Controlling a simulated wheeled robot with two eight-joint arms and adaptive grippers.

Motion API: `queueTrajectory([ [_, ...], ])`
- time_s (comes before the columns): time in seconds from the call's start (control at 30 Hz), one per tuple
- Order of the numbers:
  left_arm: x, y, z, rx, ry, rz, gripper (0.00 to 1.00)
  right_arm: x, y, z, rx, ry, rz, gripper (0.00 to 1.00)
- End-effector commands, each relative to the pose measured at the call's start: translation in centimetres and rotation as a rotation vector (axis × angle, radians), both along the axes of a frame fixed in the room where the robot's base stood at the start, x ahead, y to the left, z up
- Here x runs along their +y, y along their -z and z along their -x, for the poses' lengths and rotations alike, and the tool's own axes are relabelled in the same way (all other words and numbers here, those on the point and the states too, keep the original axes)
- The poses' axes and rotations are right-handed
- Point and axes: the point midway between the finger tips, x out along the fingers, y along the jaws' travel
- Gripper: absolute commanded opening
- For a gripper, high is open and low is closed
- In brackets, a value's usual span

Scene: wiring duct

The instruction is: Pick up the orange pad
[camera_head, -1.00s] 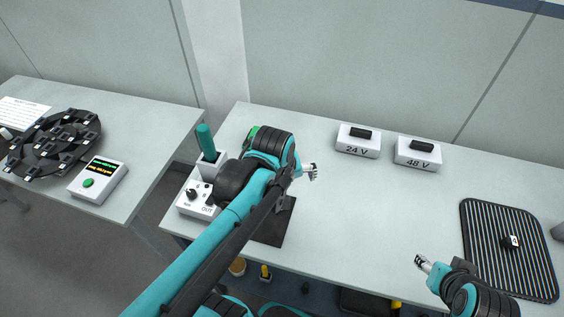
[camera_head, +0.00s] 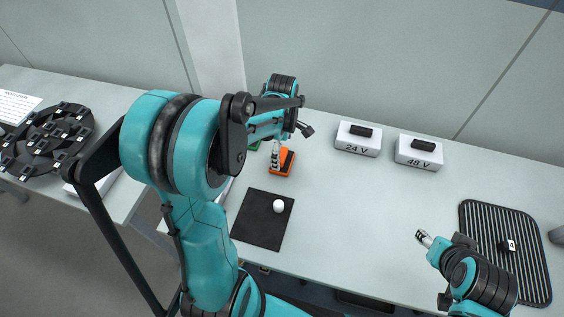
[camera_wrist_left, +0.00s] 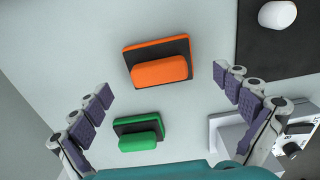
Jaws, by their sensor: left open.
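The orange pad (camera_head: 284,166), a block with an orange raised bar on an orange-and-black base, lies on the table and is partly covered by a finger in the head view. In the left wrist view the orange pad (camera_wrist_left: 160,69) lies between the spread fingers, towards the top of the picture. My left gripper (camera_head: 290,143) is open and empty above it; its fingers (camera_wrist_left: 163,88) stand apart on either side without visible contact. My right gripper (camera_head: 424,239) is over the table at the right; its jaw opening is too small to judge.
A green pad (camera_wrist_left: 138,142) lies beside the orange one. A black mat (camera_head: 254,222) with a white knob (camera_head: 279,206) is nearer me. White 24 V (camera_head: 357,145) and 48 V (camera_head: 418,157) blocks stand at the back. A ribbed mat (camera_head: 523,270) lies right; the middle table is clear.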

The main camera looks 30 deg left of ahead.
Motion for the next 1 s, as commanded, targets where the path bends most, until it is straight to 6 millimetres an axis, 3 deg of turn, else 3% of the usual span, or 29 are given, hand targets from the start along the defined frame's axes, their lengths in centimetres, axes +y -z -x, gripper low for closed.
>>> queueTrajectory([
  [0.03, 0.1, 1.3, -0.1, 0.0, 0.0, 0.0, 1.0, 0.0, 0.9, 0.0, 0.0, 0.0, 0.0, 0.5],
  [0.13, 0.0, 2.6, -0.1, -0.001, 0.0, 0.0, 1.0, 0.0, 1.4, 0.0, 0.0, 0.0, 0.0, 0.5],
  [0.37, 0.0, 2.7, -0.1, -0.001, 0.001, 0.0, 1.0, 0.0, 1.2, 0.0, 0.0, 0.0, 0.0, 0.5],
  [0.47, 0.0, 2.6, -0.1, -0.001, 0.001, 0.0, 0.79, 0.0, 1.2, 0.0, 0.0, 0.0, 0.0, 0.5],
  [0.63, 0.0, 2.7, -0.1, -0.001, 0.001, 0.0, 0.34, 0.0, 1.2, 0.0, 0.0, 0.0, 0.0, 0.5],
  [0.67, 0.0, 2.7, -0.1, -0.001, 0.001, 0.0, 0.31, 0.0, 1.2, 0.0, 0.0, 0.0, 0.0, 0.5],
  [1.0, 0.0, 2.8, 0.0, 0.0, 0.001, 0.001, 0.3, 0.0, 1.3, 0.0, 0.0, 0.0, 0.0, 0.5],
])
